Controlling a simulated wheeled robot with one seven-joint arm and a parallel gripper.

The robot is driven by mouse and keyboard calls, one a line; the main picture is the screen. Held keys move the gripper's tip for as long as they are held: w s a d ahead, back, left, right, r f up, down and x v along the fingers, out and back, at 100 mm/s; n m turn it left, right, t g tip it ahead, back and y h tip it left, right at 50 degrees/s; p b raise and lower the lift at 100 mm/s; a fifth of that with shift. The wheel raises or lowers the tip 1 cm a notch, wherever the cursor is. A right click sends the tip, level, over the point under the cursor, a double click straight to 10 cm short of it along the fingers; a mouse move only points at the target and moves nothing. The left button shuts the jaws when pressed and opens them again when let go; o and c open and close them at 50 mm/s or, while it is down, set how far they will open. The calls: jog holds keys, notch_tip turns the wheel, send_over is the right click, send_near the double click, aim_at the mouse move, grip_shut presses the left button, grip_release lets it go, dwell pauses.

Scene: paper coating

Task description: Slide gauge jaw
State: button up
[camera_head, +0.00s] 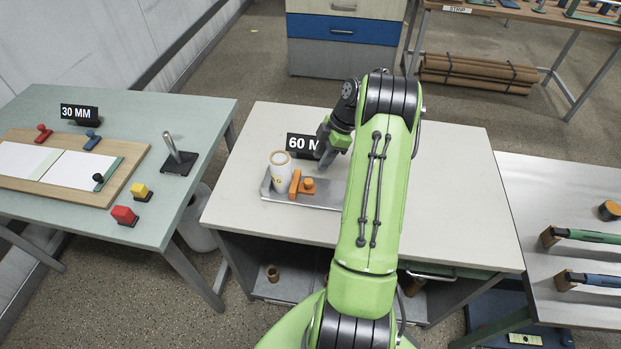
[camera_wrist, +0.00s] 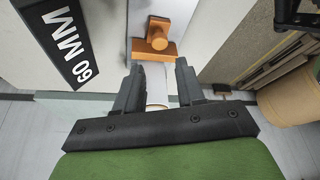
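The gauge is a grey metal plate (camera_head: 328,198) on the middle table. On it sits the orange jaw (camera_head: 295,184), a bar with a round knob on its right. A white roll with a tan rim (camera_head: 281,172) stands upright just left of the jaw. My gripper (camera_head: 326,153) is above and behind the plate, pointing down, apart from the jaw. In the wrist view my gripper (camera_wrist: 159,76) is open, and the orange jaw (camera_wrist: 157,40) shows beyond the fingertips. Part of the white roll (camera_wrist: 156,84) shows between the fingers; its distance is unclear. My arm hides the plate's right end.
A black "60 MM" sign (camera_head: 302,146) stands behind the plate, close to my gripper. The table's right side (camera_head: 455,190) is clear. The left table (camera_head: 215,110) holds a paper board, stamps and a "30 MM" sign (camera_head: 80,112). Handled tools (camera_head: 590,236) lie on the right table.

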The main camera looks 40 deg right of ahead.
aim_at(309, 181)
jog(key=x, duration=0.9)
jog(key=shift+d, duration=0.1)
grip_shut()
